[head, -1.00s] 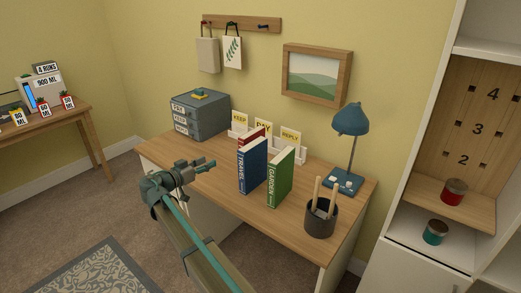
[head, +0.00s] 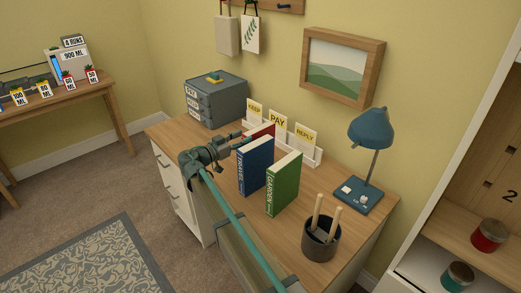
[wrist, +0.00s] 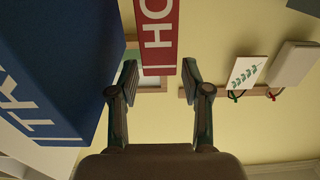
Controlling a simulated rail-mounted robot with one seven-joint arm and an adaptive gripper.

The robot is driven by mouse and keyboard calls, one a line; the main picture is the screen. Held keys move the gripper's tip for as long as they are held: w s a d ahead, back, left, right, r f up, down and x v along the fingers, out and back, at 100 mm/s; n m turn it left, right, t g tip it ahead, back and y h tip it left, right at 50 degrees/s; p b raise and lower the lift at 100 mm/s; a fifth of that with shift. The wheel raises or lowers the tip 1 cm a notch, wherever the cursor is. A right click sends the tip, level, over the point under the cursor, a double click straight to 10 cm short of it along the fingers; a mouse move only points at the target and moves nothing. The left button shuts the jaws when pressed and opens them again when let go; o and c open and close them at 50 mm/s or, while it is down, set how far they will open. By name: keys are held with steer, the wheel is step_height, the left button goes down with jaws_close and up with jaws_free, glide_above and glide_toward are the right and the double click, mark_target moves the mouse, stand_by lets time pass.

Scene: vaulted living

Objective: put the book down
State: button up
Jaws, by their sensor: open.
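A red book (head: 262,131) stands on the desk (head: 215,181), mostly hidden behind the blue TRAVEL book (head: 256,165). The green GARDEN book (head: 284,184) stands upright to the right. My gripper (head: 238,141) is at the left of the red book, behind the blue one. In the wrist view my gripper (wrist: 160,77) is open, with a fingertip on either side of the red book's lettered spine (wrist: 156,35). I cannot tell whether the fingers touch it. The blue book (wrist: 60,65) fills the wrist view's left side, close to one finger.
A grey drawer unit (head: 217,102) stands at the desk's back left. A white letter rack (head: 317,156) with KEEP, PAY and REPLY cards is behind the books. A pen cup (head: 321,243) and blue lamp (head: 371,128) are on the right. The desk's front left is bare.

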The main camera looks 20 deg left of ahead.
steer(key=w+d+f+p, duration=0.2)
steer(key=w+d+f, duration=0.1)
steer(key=w, duration=0.3)
steer(key=shift+w+d+f, duration=0.3)
steer(key=shift+w+f, duration=0.1)
steer(key=shift+f, duration=0.1)
steer(key=shift+c, duration=0.2)
jaws_close()
